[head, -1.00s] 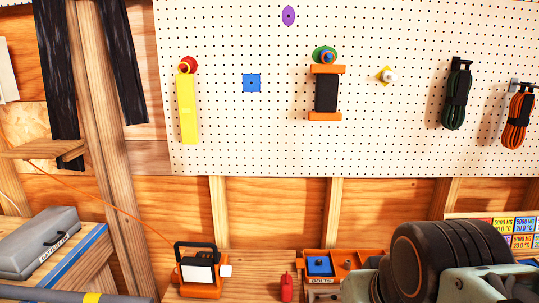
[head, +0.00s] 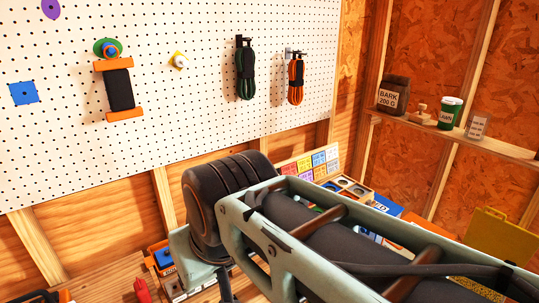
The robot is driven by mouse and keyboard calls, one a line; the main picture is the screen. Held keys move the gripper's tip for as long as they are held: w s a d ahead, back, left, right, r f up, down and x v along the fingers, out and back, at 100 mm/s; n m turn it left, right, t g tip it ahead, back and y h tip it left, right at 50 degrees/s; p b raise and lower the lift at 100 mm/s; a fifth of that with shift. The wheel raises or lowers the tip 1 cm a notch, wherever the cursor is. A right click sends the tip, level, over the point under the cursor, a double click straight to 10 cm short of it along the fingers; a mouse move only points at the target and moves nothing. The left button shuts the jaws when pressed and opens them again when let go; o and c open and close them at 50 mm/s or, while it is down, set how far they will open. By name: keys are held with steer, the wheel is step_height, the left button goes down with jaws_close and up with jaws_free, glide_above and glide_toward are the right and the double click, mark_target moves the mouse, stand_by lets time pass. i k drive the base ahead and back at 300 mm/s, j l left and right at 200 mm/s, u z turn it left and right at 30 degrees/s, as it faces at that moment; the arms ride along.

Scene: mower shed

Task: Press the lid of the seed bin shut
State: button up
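My arm crosses the lower middle and right of the head view and hides much of the bench. My gripper is out of view.
A shelf (head: 465,133) at the right holds a bark bag (head: 392,96) and a green cup (head: 450,112). Coloured seed-packet-like cards (head: 312,165) stand behind a tray with round holes (head: 347,186). Cords (head: 246,70) hang on the pegboard (head: 190,110). A red object (head: 142,290) stands lower left.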

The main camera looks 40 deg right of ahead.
mark_target(487, 234)
steer(key=z, duration=2.95)
steer(key=i+l, duration=0.15)
steer(key=i, duration=0.85)
